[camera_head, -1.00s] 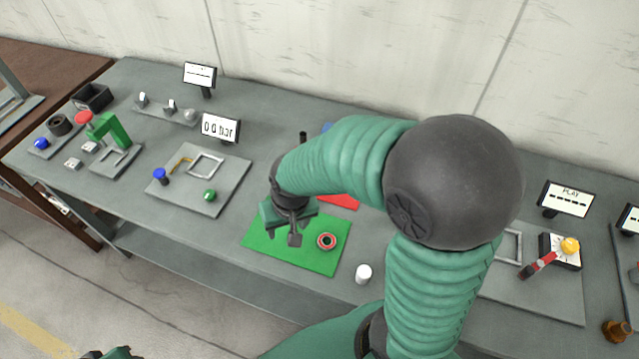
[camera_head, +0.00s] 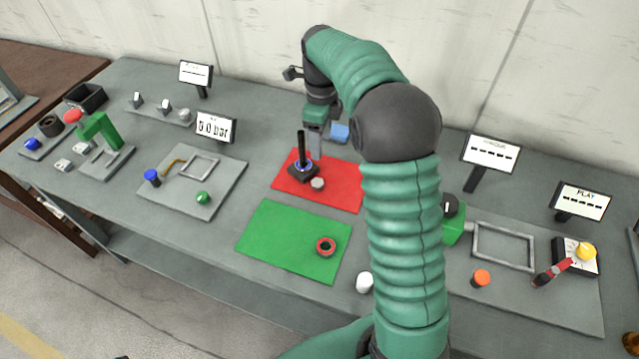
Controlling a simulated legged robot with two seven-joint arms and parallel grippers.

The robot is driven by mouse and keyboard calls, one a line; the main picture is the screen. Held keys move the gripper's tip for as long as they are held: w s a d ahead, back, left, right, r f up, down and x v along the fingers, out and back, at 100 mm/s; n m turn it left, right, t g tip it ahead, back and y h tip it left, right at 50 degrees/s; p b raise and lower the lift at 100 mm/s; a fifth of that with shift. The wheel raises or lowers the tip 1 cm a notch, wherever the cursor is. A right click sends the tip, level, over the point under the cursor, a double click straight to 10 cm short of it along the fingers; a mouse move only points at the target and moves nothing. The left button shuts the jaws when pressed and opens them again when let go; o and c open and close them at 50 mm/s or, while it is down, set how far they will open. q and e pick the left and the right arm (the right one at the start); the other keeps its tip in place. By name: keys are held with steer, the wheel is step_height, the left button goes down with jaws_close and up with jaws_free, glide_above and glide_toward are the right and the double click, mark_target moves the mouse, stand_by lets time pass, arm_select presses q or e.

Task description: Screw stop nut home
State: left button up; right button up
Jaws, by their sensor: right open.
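A black upright threaded post (camera_head: 301,145) on a dark square base (camera_head: 303,173) stands on the red mat (camera_head: 340,190). A blue ring (camera_head: 304,164) sits around the post low down, near the base. A red ring-shaped nut (camera_head: 326,246) with a dark centre lies on the green mat (camera_head: 285,240). Which ring is the stop nut I cannot tell. My right gripper (camera_head: 314,146) is open, pointing down just right of and behind the post, with its fingers partly seen. Whether it touches the post is unclear. My left gripper is not in view.
A small grey cylinder (camera_head: 317,184) stands beside the post's base. A blue block (camera_head: 339,132) is behind the red mat. A white cylinder (camera_head: 365,282) stands right of the green mat. Panels with knobs and displays stand on both sides. The green mat is mostly bare.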

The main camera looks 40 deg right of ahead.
glide_above(318, 182)
steer(key=f, duration=0.6)
steer(key=a+f, duration=0.1)
steer(key=f, duration=0.2)
steer(key=shift+s+f, duration=0.3)
steer(key=shift+f, duration=0.05)
steer(key=shift+d+f, duration=0.3)
steer(key=shift+d, duration=0.2)
steer(key=shift+a+f, duration=0.1)
steer(key=shift+a, duration=0.05)
steer(key=f, duration=0.4)
steer(key=shift+w+a+f, duration=0.1)
steer(key=shift+w+f, duration=0.25)
steer(key=shift+d+f, duration=0.15)
steer(key=shift+d, duration=0.1)
steer(key=shift+a, duration=0.2)
steer(key=c, duration=0.7)
steer(key=shift+d, duration=0.1)
jaws_close()
